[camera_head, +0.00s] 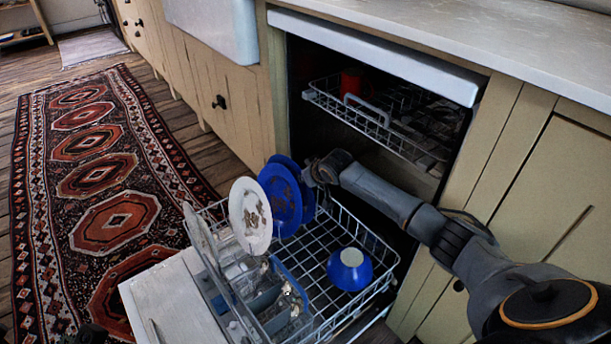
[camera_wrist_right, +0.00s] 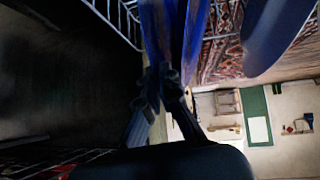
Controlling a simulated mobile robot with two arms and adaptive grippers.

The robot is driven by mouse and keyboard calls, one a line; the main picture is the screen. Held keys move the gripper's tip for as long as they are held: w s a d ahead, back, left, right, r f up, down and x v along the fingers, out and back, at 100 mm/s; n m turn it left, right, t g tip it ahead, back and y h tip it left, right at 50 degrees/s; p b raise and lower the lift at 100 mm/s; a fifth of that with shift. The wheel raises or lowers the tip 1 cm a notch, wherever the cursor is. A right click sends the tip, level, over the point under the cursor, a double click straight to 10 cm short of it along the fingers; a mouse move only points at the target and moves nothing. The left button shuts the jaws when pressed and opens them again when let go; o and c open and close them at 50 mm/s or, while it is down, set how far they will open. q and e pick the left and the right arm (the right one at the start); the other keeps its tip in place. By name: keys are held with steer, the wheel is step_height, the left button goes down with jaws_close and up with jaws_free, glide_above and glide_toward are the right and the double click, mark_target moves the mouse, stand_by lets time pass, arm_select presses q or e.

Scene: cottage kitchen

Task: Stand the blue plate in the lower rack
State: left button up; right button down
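Two blue plates with brown stains stand on edge, overlapping, at the back of the pulled-out lower rack (camera_head: 379,247): a front one (camera_head: 279,201) and a rear one (camera_head: 309,204) partly hidden behind it. My right gripper (camera_head: 318,172) is at the rear plate's upper right edge. In the right wrist view the fingers (camera_wrist_right: 163,78) close on the edge of a blue plate (camera_wrist_right: 168,30), and another blue plate (camera_wrist_right: 272,35) shows to the right. Whether the held plate touches the rack is hidden. A dark piece at the bottom left (camera_head: 88,336) may be my left gripper.
A stained white plate (camera_head: 250,216) and another pale plate (camera_head: 200,236) stand left of the blue ones. An upturned blue bowl (camera_head: 350,269) lies in the rack, with free room around it. The upper rack (camera_head: 372,122) holds a red cup (camera_head: 352,82).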

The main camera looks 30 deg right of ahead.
steer(key=c, duration=1.4)
jaws_free()
steer(key=shift+c, duration=0.2)
steer(key=shift+s+f, duration=0.1)
step_height(320, 180, up, 10)
